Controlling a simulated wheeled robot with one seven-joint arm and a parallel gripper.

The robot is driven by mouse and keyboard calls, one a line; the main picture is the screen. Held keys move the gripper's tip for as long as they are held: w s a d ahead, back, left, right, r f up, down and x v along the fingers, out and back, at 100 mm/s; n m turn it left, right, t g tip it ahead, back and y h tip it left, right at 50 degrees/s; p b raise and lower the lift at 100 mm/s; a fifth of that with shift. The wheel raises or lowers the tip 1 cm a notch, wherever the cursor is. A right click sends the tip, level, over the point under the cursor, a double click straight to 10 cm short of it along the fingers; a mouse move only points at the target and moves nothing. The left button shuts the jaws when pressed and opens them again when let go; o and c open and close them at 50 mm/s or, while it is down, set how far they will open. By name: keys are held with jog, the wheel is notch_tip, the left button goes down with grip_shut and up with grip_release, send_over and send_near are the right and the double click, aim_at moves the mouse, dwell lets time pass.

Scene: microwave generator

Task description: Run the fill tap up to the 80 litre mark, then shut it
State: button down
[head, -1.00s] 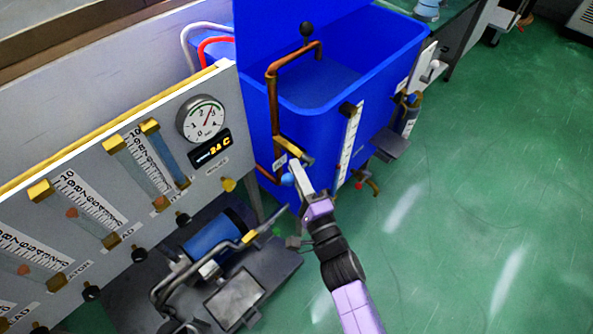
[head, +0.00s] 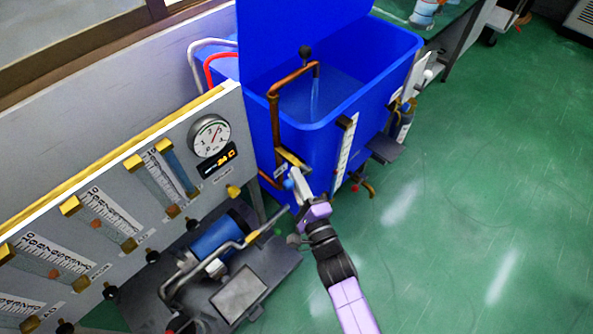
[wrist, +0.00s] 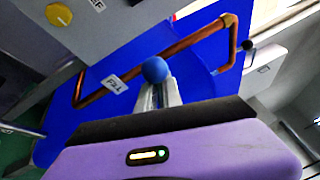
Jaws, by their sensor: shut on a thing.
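The blue tank (head: 385,80) stands open-topped at the centre of the head view. A copper fill pipe (head: 273,115) rises along its near side and bends over the rim. A thin water stream (head: 315,95) falls from its spout. My gripper (head: 297,180) is shut on the fill tap, low on this pipe. The tap's blue knob (wrist: 155,69) sits at my fingertips in the wrist view, by a FILL label (wrist: 118,84). The white level scale (head: 347,147) is on the tank front; its marks are too small to read.
A grey panel with a round gauge (head: 209,136) and several flow tubes stands at the left. A blue pump (head: 218,236) sits on a dark base below it. A small dark shelf (head: 383,148) juts from the tank's right. Green floor (head: 470,190) is clear at right.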

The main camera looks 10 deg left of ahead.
jog(key=shift+r+m+h+p, duration=0.15)
jog(key=shift+m+h+p, duration=0.15)
jog(key=shift+m+p, duration=0.3)
jog(key=c, duration=1.5)
grip_release()
jog(key=p+v, duration=0.1)
jog(key=v, duration=0.7)
jog(key=shift+p, duration=0.35)
jog(key=shift+w, duration=0.1)
